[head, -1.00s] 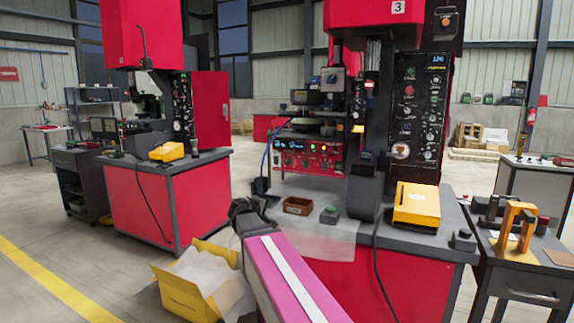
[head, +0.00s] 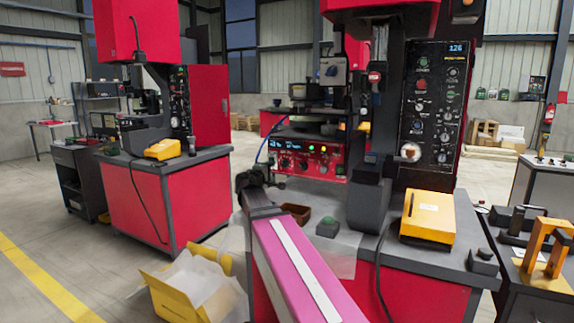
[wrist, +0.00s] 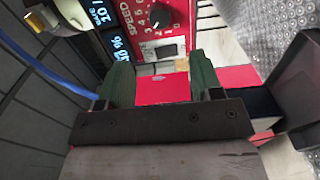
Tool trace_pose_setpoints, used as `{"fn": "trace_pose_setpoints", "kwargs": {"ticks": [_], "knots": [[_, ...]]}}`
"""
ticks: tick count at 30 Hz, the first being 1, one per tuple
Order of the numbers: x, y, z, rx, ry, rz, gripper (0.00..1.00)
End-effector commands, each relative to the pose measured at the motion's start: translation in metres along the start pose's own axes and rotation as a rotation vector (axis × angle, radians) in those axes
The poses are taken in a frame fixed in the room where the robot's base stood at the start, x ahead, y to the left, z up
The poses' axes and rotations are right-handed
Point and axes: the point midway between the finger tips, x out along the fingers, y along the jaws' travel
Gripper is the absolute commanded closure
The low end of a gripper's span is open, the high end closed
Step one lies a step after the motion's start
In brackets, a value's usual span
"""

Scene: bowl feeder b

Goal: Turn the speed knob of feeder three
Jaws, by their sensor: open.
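The speed knob (wrist: 160,16) is black, on a red panel with a white SPEED dial, at the top of the wrist view. My gripper (wrist: 161,70) has two green fingers, apart with nothing between them, just below the knob in that picture and not touching it. In the head view the red control box (head: 312,174) sits on the bench under the feeder, with lit displays, knobs and lamps. My gripper (head: 252,184) is dark and small there, at the box's lower left; its fingers are hard to make out. I cannot tell which knob there is the speed knob.
A blue cable (wrist: 45,66) runs beside the panel. A black column (head: 368,203) stands right of the box. An open carton (head: 180,292) stands on the floor.

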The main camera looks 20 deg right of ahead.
Motion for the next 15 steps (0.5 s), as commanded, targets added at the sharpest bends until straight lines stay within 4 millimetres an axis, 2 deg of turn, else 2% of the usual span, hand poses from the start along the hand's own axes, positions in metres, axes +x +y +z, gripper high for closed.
{"fn": "trace_pose_setpoints", "kwargs": {"ticks": [5, 15], "knots": [[0.014, 0.001, -0.001, -0.001, -0.002, 0.001, 0.4], [0.073, 0.0, -0.002, -0.001, -0.001, 0.0, 0.4]]}}
